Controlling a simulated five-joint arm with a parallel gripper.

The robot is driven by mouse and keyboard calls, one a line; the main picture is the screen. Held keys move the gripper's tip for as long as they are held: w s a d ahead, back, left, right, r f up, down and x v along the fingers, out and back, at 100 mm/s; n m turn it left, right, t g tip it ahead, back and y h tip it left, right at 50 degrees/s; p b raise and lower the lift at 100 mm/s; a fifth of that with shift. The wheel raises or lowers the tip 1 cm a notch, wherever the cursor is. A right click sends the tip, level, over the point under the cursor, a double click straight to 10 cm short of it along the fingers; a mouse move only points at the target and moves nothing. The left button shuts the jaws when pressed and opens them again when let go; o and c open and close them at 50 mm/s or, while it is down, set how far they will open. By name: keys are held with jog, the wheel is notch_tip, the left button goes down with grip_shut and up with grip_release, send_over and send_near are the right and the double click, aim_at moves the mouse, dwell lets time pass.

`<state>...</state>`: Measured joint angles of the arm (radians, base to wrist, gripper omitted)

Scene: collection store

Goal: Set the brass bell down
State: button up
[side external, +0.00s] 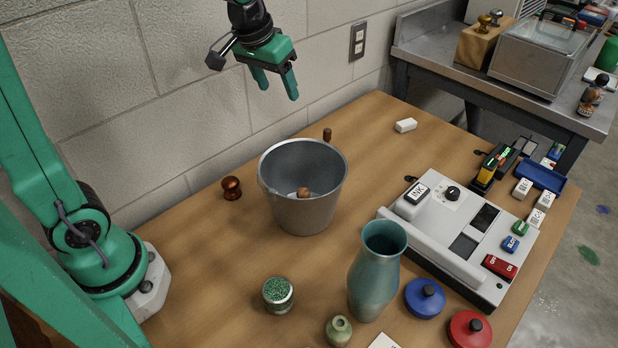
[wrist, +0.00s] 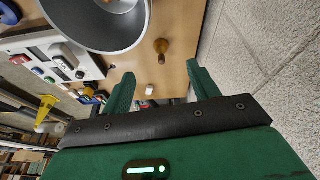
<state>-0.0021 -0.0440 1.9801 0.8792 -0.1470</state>
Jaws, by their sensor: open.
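What looks like the brass bell, with a brown handle (side external: 327,134), stands on the wooden table behind the metal bucket (side external: 335,190). In the side view only its handle shows above the bucket's rim; the rest is hidden. In the wrist view the bell (wrist: 163,55) shows a golden-brown body, with the bucket (wrist: 140,35) beside it at left. My gripper (side external: 277,88) is open and empty, raised above the table near the wall. In the wrist view the bell appears beyond the gap between my fingertips (wrist: 160,78), apart from both.
A small brown round thing (side external: 303,192) lies in the bucket. A dark red-brown turned knob (side external: 231,187) stands left of it. A green vase (side external: 378,275), a jar of green grains (side external: 278,294) and a grey-white machine (side external: 465,235) stand in front and right. A wall borders the table.

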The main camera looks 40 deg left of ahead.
jog(key=s+m+t, duration=0.1)
jog(key=s, duration=1.7)
jog(key=shift+r+m+t, duration=0.15)
jog(key=shift+m+t, duration=0.25)
